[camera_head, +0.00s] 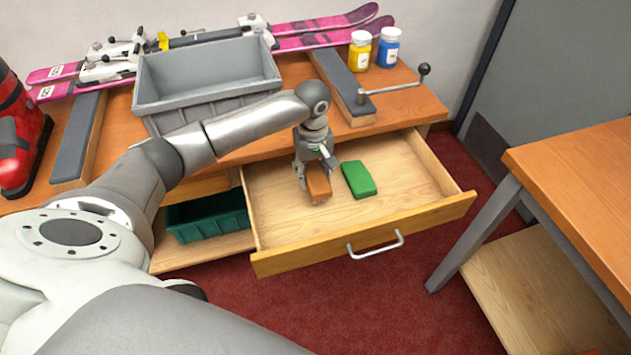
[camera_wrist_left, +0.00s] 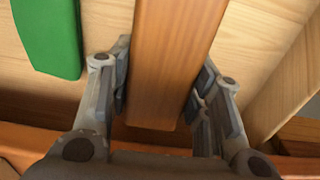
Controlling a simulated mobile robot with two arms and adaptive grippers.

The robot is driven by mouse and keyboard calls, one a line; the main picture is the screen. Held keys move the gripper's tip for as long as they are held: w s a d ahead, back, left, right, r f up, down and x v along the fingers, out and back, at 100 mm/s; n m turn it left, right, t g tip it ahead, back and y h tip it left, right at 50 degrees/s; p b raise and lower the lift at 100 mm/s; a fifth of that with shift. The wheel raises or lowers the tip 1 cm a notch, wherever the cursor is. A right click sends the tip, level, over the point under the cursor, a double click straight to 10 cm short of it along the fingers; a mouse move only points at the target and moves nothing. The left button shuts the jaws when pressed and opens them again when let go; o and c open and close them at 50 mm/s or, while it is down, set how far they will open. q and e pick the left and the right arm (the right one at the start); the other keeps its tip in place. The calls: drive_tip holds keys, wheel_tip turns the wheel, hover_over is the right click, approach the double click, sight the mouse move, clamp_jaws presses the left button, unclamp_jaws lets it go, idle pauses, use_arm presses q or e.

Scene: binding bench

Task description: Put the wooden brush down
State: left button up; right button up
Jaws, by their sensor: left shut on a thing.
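The wooden brush (camera_head: 318,186) is a brown block in the open drawer, left of a green block. My left gripper (camera_head: 316,172) reaches down into the drawer from above and is shut on the brush. In the left wrist view the brush (camera_wrist_left: 171,60) runs between the two fingers of my left gripper (camera_wrist_left: 165,95), with a finger against each side. The brush is low over the drawer floor; I cannot tell whether it touches it. My right gripper is not in view.
The open drawer (camera_head: 410,175) has free floor to the right and front. The green block (camera_head: 358,179) lies close beside the brush. A grey bin (camera_head: 205,75) stands on the bench (camera_head: 405,100) behind. A green bin (camera_head: 208,216) sits on the shelf at left. A second table (camera_head: 585,170) stands right.

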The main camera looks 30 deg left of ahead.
sight(315, 182)
use_arm(q)
drive_tip(key=shift+w+d+f, duration=0.25)
drive_tip(key=shift+w+f, duration=0.05)
drive_tip(key=shift+f, duration=0.15)
wheel_tip(315, 182, down, 3)
drive_tip(key=shift+a+r, duration=0.1)
drive_tip(key=o, duration=1)
wheel_tip(315, 182, up, 12)
drive_tip(key=shift+p, duration=0.35)
